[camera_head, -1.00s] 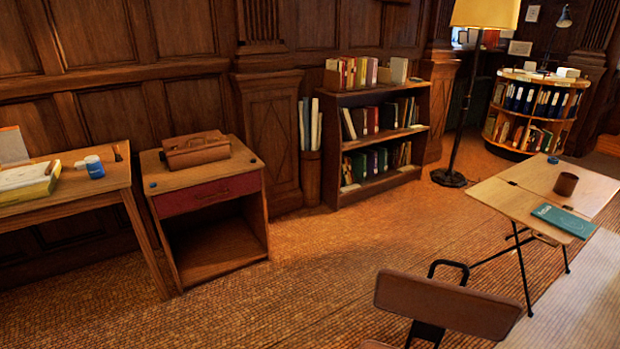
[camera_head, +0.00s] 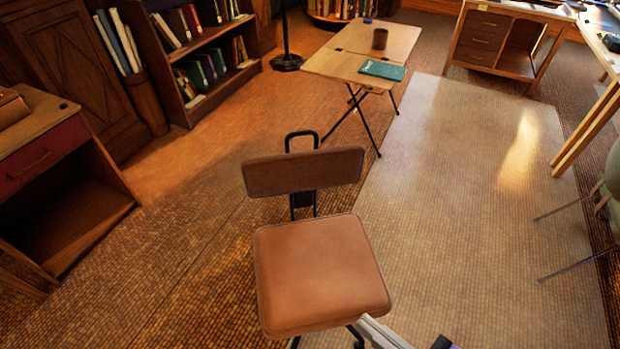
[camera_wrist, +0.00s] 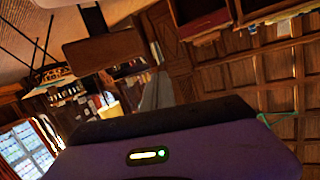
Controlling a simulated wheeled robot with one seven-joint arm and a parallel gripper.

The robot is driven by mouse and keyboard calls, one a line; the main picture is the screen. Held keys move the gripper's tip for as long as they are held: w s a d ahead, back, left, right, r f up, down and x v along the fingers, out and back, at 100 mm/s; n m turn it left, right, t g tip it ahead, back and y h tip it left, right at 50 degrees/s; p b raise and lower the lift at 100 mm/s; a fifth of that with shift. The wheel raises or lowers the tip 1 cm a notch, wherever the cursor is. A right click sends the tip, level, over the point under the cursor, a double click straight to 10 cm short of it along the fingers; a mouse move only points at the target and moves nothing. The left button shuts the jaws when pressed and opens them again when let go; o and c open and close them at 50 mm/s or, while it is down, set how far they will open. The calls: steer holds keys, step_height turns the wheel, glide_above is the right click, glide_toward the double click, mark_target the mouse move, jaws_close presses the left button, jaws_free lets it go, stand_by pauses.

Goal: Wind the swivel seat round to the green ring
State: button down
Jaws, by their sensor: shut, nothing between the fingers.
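The swivel seat (camera_head: 318,275) has a brown padded cushion and a separate brown backrest (camera_head: 304,172) on a dark bracket. A dark metal loop (camera_head: 302,138) stands up behind the backrest. In the head view the backrest faces the lower edge, and the seat's base is mostly hidden. My gripper (camera_wrist: 185,140) shows in the wrist view as a purple and black body with a small lit strip. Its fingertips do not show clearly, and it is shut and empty. A grey part of my arm shows just right of the seat's front edge.
A folding table (camera_head: 345,75) with a brown cup (camera_head: 380,38) and teal book (camera_head: 383,69) stands beyond the seat. A wooden cabinet (camera_head: 60,170) stands left, a drawer desk (camera_head: 500,45) at the back right. A pale rug (camera_head: 450,200) leaves open floor right of the seat.

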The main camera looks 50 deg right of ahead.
steer(key=w+d+f+m+h+b, duration=0.4)
steer(key=w+d+f+m+b, duration=0.25)
steer(key=w+f, duration=0.3)
steer(key=w+d+f+m+h+b, duration=0.3)
steer(key=w+d+f+m+b, duration=0.3)
steer(key=w+f, duration=0.4)
steer(key=w+d+f+m+g+h+b, duration=0.15)
steer(key=w+d+f+m+b, duration=0.35)
steer(key=d, duration=0.5)
steer(key=w+d+f+m+g+h+b, duration=0.1)
steer(key=w+d+f+m+h+b, duration=0.15)
steer(key=w+d+m, duration=0.65)
steer(key=w+d+n+b, duration=0.2)
steer(key=w+d+b, duration=0.1)
steer(key=w+d, duration=0.4)
steer(key=shift+w+a+f+b, duration=0.1)
steer(key=shift+w+a+b, duration=0.15)
steer(key=shift+a, duration=0.55)
steer(key=shift+w+a+b, duration=0.15)
steer(key=shift+a+b, duration=0.05)
steer(key=shift+a, duration=0.6)
